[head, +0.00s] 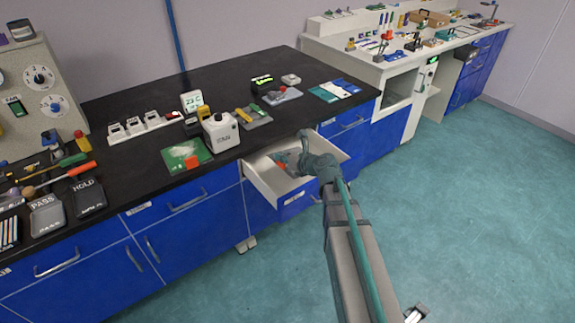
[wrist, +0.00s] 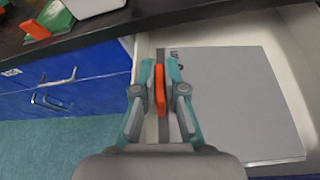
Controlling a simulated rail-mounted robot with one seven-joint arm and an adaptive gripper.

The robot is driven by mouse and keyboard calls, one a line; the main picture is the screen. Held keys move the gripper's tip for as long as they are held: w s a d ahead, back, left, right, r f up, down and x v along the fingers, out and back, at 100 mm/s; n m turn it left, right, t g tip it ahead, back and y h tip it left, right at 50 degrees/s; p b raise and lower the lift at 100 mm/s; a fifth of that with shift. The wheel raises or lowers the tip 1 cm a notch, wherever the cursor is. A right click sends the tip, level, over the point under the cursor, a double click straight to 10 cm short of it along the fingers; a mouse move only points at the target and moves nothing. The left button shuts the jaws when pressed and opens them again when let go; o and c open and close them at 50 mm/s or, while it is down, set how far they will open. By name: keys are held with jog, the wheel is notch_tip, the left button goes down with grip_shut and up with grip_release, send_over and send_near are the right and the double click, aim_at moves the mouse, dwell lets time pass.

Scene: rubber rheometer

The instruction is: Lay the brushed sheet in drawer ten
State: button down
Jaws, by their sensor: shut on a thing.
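The brushed sheet (wrist: 235,100) is a flat, plain grey rectangle with small dark marks near one corner. It is inside or just over the open drawer (head: 262,187), whose pale inner wall (wrist: 297,35) shows around it in the wrist view. My gripper (wrist: 160,88) has teal fingers shut on an orange tab at the sheet's left side. In the head view my gripper (head: 291,157) reaches down into the drawer and hides much of the sheet. I cannot tell whether the sheet touches the drawer floor. The drawer's number is too small to read.
The black worktop (head: 130,95) overhangs behind the drawer. A green board (head: 186,154) with an orange tab and a white container (head: 221,132) stand near its edge. Closed blue drawers (head: 182,205) flank the open one. The floor (head: 450,190) to the right is clear.

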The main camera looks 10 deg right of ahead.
aim_at(289, 152)
jog(key=w+f, duration=0.2)
jog(key=w, duration=0.2)
jog(key=w+f, duration=0.3)
jog(key=w, duration=0.2)
jog(key=w+f+p, duration=0.1)
jog(key=w+f, duration=0.1)
jog(key=w, duration=0.2)
jog(key=shift+w+d+f, duration=0.2)
jog(key=shift+w+d, duration=0.05)
jog(key=shift+w, duration=0.1)
jog(key=shift+w+f, duration=0.2)
jog(key=shift+f, duration=0.05)
jog(key=shift+f, duration=0.1)
jog(key=c, duration=1.2)
grip_release()
jog(key=shift+c, duration=0.2)
jog(key=b+v, duration=0.1)
jog(key=v, duration=1.1)
jog(key=shift+s, duration=0.1)
jog(key=shift+a, duration=0.1)
